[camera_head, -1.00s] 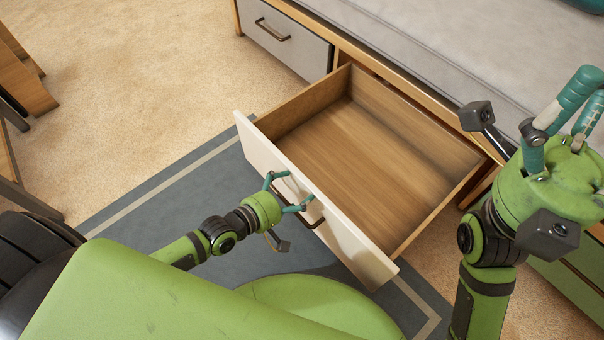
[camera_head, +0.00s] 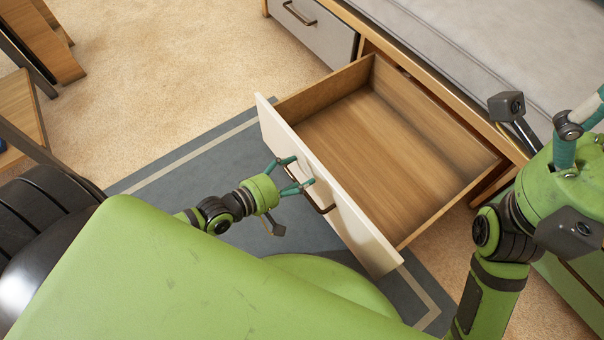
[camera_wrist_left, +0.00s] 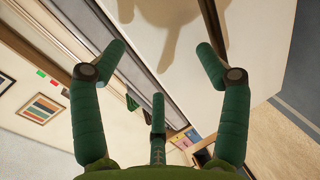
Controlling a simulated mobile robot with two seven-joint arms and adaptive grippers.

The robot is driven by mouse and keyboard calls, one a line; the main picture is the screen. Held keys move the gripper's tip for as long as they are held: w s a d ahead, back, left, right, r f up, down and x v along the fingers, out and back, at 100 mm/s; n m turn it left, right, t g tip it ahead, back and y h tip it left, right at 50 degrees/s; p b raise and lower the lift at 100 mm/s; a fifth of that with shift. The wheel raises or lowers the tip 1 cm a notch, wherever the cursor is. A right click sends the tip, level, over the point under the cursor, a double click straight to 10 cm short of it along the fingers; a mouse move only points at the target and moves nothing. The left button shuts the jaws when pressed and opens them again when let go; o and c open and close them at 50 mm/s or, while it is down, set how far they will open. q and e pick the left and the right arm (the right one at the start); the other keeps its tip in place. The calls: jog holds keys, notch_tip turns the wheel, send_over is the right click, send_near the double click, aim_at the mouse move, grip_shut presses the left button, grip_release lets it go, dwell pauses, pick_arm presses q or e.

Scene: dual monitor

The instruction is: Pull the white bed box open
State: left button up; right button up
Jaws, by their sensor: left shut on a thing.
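The white bed box is a drawer with a white front (camera_head: 352,222) and a bare wooden inside (camera_head: 375,140). It stands pulled well out from under the bed and is empty. My left gripper (camera_head: 293,176) is at the middle of the front, shut on its dark handle (camera_head: 323,208). Its fingers partly hide the handle. In the left wrist view, the left gripper's teal fingers (camera_wrist_left: 160,62) reach towards a pale surface; their contact with the handle is not clear there. My right gripper (camera_head: 580,130) is raised at the right edge, partly cut off, away from the drawer.
A closed grey drawer (camera_head: 315,30) sits left of the open one, under the bed with its grey mattress (camera_head: 450,50). A blue-grey rug (camera_head: 160,165) lies below the open drawer. Wooden furniture (camera_head: 45,40) stands at far left. Beige carpet (camera_head: 170,60) between is clear.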

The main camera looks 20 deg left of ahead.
pick_arm(q)
jog(key=shift+s+d+f, duration=0.15)
jog(key=shift+s, duration=0.4)
jog(key=shift+s+d+f, duration=0.15)
jog(key=shift+s, duration=0.35)
jog(key=shift+c, duration=0.6)
jog(key=shift+s+a+r+p, duration=0.1)
jog(key=shift+s+a+p, duration=0.2)
jog(key=shift+s+a, duration=0.25)
jog(key=shift+s+a+r+p, duration=0.1)
jog(key=shift+s+a+p, duration=0.25)
jog(key=shift+s, duration=0.3)
